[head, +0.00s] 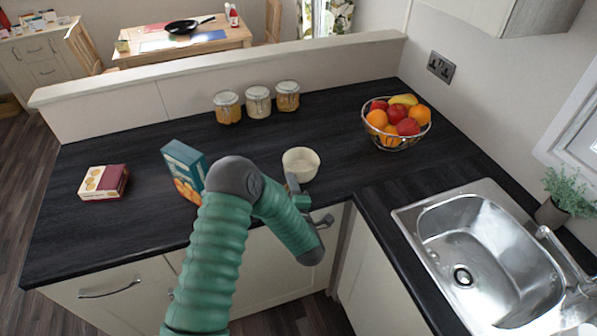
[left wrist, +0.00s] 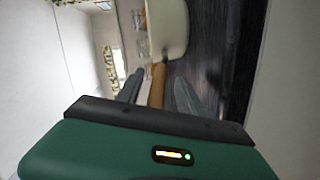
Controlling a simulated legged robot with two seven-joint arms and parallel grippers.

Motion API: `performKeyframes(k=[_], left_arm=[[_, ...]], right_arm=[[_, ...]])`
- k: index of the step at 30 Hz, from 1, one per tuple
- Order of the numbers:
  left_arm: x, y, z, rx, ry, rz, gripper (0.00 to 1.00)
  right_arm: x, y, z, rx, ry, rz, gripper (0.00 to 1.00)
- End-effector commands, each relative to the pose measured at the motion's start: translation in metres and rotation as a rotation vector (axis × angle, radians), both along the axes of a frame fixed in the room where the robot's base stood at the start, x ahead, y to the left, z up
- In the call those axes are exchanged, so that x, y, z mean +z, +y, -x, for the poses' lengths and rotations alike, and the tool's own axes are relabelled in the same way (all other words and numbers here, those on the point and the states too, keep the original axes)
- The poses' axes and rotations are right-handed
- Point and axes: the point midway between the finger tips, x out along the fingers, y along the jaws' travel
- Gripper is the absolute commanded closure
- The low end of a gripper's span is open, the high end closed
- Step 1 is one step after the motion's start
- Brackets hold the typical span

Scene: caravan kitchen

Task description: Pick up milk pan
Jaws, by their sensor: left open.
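The milk pan (head: 300,163) is a small cream pan standing on the dark worktop (head: 240,150), near its front edge. My left gripper (head: 296,186) is at the near side of the pan, partly hidden by my green arm. In the left wrist view the pan's pale side (left wrist: 168,28) shows at the top. Its brown wooden handle (left wrist: 157,82) runs between the two grey fingers of my left gripper (left wrist: 157,86). The fingers are open, with space on both sides of the handle. The handle is hidden in the head view. My right gripper is not in view.
A blue box (head: 184,165) stands left of my arm, and a red and cream box (head: 103,182) lies farther left. Several jars (head: 258,102) stand behind the pan. A wire fruit bowl (head: 396,124) is at back right. The sink (head: 485,250) is at right.

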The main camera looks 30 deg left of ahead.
Motion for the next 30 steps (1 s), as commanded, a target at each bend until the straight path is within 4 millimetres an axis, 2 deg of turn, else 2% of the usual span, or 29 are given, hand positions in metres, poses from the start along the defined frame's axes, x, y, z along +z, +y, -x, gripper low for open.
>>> performKeyframes(k=[4,14,30], left_arm=[[-0.0002,-0.0002,0.0005,0.0,0.0,0.0,0.57],[-0.0004,-0.0006,0.0007,0.0,0.001,0.001,1.0],[-0.0013,-0.0009,0.0009,0.0,0.003,0.001,1.0]], right_arm=[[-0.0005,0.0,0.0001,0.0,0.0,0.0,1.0],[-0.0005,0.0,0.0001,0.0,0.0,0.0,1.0],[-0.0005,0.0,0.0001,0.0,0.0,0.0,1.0]])
